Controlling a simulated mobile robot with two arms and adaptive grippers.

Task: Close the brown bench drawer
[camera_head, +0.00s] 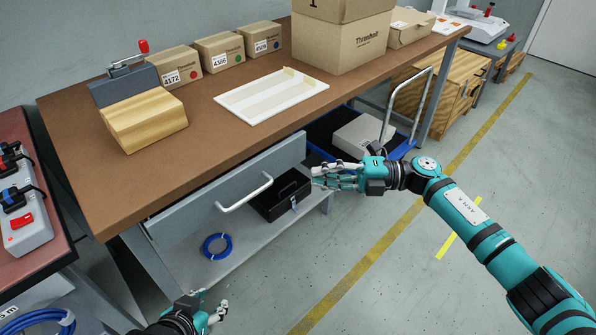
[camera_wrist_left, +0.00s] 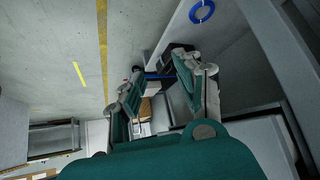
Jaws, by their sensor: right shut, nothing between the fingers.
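The brown bench (camera_head: 200,130) runs diagonally across the head view. Its grey drawer front (camera_head: 190,208) with a white bar handle (camera_head: 245,193) sits below the front edge of the top. No drawer interior shows, and I cannot tell how far out the drawer is. My right gripper (camera_head: 318,177) is shut and empty, in front of the bench near the drawer's right end, apart from the handle. My left gripper (camera_head: 212,302) is low at the bottom edge of the head view, in front of the bench. Its fingers stand apart and empty in the left wrist view (camera_wrist_left: 160,85).
A black box (camera_head: 280,195) and a blue cable coil (camera_head: 217,246) lie on the lower shelf. A blue cart (camera_head: 400,150) with a metal handle stands right of the drawer. Cartons and a wooden block (camera_head: 145,118) are on top. The floor in front is open.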

